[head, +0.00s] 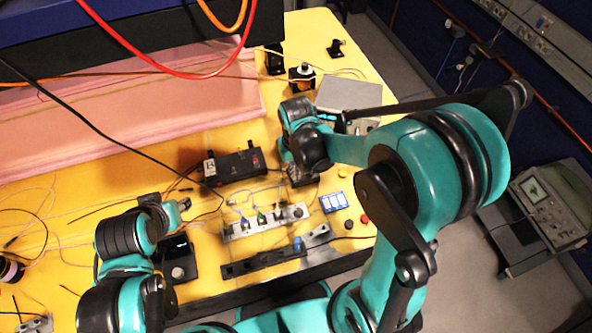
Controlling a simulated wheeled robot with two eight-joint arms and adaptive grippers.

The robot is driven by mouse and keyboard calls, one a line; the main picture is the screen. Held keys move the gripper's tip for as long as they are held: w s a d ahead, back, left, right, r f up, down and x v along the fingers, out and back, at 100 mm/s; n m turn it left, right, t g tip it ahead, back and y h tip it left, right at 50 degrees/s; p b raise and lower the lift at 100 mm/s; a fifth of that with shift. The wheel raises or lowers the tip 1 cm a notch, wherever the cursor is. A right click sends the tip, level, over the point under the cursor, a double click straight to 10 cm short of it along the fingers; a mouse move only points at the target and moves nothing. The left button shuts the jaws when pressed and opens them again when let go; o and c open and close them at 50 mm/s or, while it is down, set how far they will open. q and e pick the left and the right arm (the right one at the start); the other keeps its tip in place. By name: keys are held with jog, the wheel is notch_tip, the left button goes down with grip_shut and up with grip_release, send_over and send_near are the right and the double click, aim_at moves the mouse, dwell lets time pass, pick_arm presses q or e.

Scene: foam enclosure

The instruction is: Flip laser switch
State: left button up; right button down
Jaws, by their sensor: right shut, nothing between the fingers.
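A black box (236,166) lies on the yellow table, with a pale label at its left end and a small reddish spot at its right end. It may carry the laser switch, but the switch itself is too small to make out. My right gripper (301,176) points down just right of the box, apart from it. It is shut and empty, partly hidden by its own wrist. My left gripper (178,204) is low over the table, left of and nearer than the box. Its fingers are too small to read.
A metal strip with several connectors (264,222) and a black rail (275,256) lie in front of the box. A blue-and-white block (333,203) is right of them. Pink foam (130,115) stands behind. Loose cables cross the yellow table (345,60).

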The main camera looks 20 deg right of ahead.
jog(key=shift+s+f+t+b, duration=0.25)
jog(key=shift+f+t+b, duration=0.2)
jog(key=shift+t, duration=0.15)
jog(key=shift+s+f, duration=0.1)
jog(key=shift+s, duration=0.25)
jog(key=shift+w, duration=0.15)
